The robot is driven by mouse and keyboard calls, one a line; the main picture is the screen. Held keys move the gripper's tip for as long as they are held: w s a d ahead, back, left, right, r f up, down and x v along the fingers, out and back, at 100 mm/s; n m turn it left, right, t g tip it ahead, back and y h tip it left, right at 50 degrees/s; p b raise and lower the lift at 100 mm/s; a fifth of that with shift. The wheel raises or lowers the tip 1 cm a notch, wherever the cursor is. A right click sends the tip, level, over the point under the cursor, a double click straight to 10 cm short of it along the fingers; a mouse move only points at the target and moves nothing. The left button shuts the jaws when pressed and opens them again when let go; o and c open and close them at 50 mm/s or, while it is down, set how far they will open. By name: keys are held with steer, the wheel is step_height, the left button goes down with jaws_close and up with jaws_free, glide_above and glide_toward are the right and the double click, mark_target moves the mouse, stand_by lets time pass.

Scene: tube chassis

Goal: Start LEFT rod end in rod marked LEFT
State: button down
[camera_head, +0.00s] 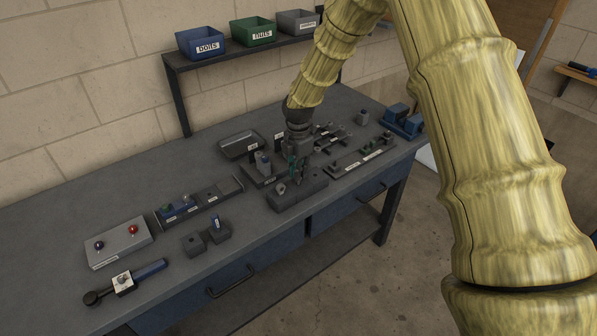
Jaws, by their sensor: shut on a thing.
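My gripper (298,172) points down over a dark grey block fixture (290,202) near the middle of the bench. Its fingers look closed on a small part, which is mostly hidden and too small to identify. A grey ring-shaped piece (281,187), possibly a rod end, shows at the left of the block, beside the gripper. I cannot tell whether the held part touches the fixture. Small white labels lie around here, but I cannot read LEFT on any of them. Long dark parts (330,135) lie on a rack to the right of the gripper.
An empty grey tray (241,145) is behind left. A long labelled fixture (362,158) and a blue vise (403,120) stand right. A button box (117,243), a wrench (125,282) and small blocks (194,244) are left. Bins (200,43) sit on a shelf.

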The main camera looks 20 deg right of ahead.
steer(key=shift+r+p, duration=1.05)
steer(key=shift+r, duration=0.75)
steer(key=shift+f, duration=0.1)
